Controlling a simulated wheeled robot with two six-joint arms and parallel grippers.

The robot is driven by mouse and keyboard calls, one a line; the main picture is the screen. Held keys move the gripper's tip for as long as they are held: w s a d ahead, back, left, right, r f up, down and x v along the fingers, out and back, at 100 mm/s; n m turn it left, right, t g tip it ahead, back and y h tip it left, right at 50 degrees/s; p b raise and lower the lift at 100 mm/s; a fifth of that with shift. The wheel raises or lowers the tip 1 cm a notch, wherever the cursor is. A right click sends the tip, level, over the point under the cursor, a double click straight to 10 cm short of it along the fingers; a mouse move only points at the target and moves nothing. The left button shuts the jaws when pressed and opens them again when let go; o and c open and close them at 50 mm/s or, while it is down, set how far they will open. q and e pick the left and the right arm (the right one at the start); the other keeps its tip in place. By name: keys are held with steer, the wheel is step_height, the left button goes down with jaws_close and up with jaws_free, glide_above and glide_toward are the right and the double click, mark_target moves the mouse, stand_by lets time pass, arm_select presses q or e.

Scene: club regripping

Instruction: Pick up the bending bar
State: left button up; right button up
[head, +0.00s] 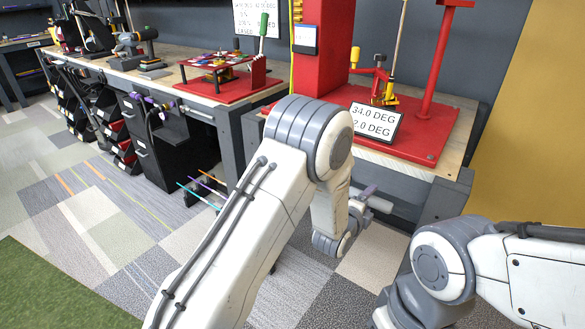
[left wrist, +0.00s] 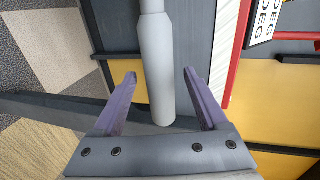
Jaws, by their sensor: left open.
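The bending bar (left wrist: 157,60), a pale grey round bar with a thicker rounded end and a narrower part beyond it, lies between the two fingers in the left wrist view. My left gripper (left wrist: 159,74) is open, with one purple-grey finger on each side of the bar. Gaps show between the bar and both fingers. In the head view my left gripper (head: 364,197) is by the front edge of the bench, partly hidden by my left arm. I cannot clearly tell the bar from the gripper there. My right arm shows at the lower right, but its gripper does not.
A red base plate (head: 424,134) on the near bench carries a red column (head: 323,50), a red post (head: 436,62) and a readout sign (head: 372,122). A long bench with tools and a red stand (head: 218,88) runs left. The carpet (head: 110,220) at left is open.

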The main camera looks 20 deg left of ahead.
arm_select(q)
steer(key=shift+w+d+f, duration=0.15)
steer(key=shift+w, duration=0.25)
steer(key=shift+c, duration=0.3)
jaws_close()
stand_by(0.9)
